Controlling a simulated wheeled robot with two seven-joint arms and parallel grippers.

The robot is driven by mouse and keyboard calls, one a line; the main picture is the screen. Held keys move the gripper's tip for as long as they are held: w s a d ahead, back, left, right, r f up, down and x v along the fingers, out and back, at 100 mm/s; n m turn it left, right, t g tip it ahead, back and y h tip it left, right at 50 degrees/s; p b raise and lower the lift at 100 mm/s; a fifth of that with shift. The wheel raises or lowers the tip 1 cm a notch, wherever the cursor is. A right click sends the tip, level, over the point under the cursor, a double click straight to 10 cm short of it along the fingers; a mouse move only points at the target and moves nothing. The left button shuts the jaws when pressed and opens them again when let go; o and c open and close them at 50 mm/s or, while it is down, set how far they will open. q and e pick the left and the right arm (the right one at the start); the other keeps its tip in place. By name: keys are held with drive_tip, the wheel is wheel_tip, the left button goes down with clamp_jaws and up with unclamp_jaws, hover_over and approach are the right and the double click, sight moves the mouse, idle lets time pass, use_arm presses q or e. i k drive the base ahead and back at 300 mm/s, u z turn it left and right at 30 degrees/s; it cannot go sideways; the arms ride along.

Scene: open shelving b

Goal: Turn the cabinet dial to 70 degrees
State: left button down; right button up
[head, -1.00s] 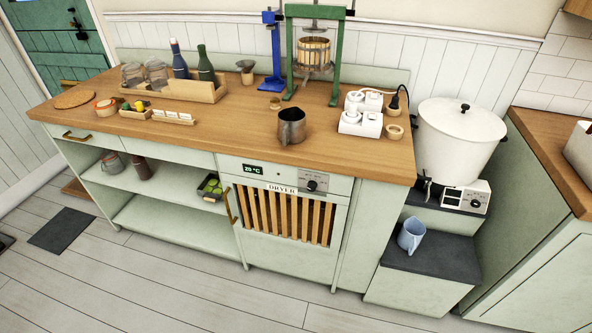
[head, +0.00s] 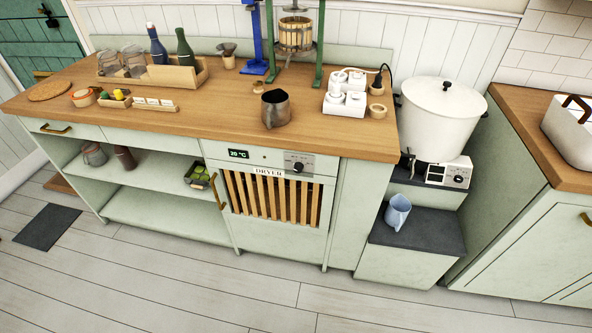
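The cabinet dial (head: 298,167) is a small black knob on a light panel at the upper right of the dryer cabinet front (head: 281,246). Its pointer is too small to read. Left of it, a dark display (head: 238,154) shows green characters that look like "20 °C". Below sit a "DRYER" label and a door with vertical wooden slats (head: 270,199) and a brass handle (head: 217,191); the door looks shut. Neither of my grippers shows in the head view.
The wooden counter (head: 220,117) carries a metal jug (head: 275,109), a bottle tray (head: 187,77), a press (head: 296,34) and white jars (head: 345,101). Right stands a white pot (head: 441,120) above a step with a blue jug (head: 397,211). The floor (head: 240,295) in front is clear.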

sight(298, 168)
drive_tip(key=k, duration=0.5)
drive_tip(key=z, duration=2.15)
drive_tip(key=i, duration=1.15)
drive_tip(key=u, duration=1.6)
